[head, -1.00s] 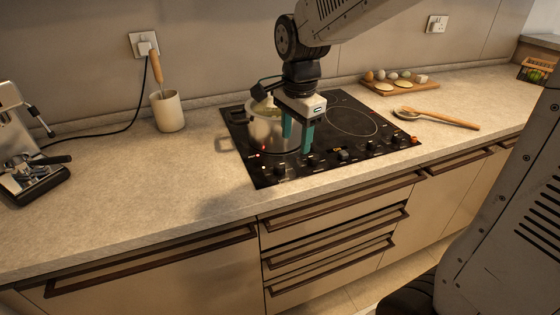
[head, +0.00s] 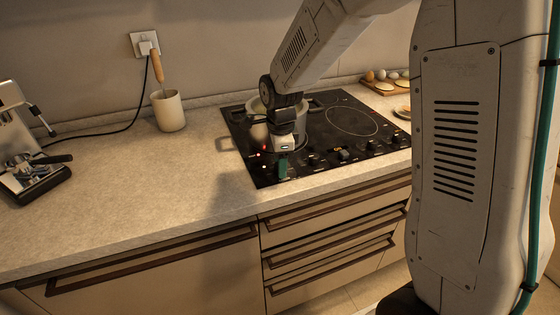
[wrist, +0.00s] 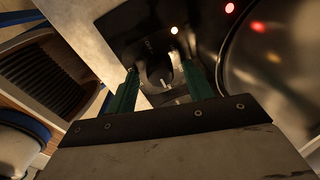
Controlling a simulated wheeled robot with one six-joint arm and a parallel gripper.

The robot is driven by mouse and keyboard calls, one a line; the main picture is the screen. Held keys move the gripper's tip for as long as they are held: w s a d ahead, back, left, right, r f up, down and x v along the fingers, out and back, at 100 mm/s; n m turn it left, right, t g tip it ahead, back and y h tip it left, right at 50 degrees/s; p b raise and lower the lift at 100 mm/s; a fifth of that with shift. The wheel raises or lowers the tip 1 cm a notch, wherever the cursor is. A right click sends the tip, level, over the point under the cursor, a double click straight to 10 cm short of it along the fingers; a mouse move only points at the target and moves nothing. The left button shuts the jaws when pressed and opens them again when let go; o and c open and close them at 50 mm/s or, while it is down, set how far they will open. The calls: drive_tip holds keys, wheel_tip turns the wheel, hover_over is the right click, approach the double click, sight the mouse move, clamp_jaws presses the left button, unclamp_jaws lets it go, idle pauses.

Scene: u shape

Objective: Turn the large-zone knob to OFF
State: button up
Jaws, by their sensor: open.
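The black cooktop (head: 375,138) has a row of knobs along its front, including a knob (head: 344,155) right of my gripper. My gripper (head: 283,168) is over its front left corner, pointing down. In the wrist view my gripper (wrist: 160,72) is open, with a dark knob (wrist: 154,66) between its green fingertips. A gap shows beside the knob; I cannot tell whether either finger touches it. In the head view my gripper hides this knob. I cannot read which zone it belongs to.
A pot (head: 258,132) stands on the left of the cooktop, close behind my gripper. Small red and white lights glow near the front left knob. A utensil crock (head: 168,112) and a coffee machine (head: 25,150) stand left.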

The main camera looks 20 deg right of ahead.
drive_tip(key=c, duration=1)
drive_tip(key=shift+o, duration=0.2)
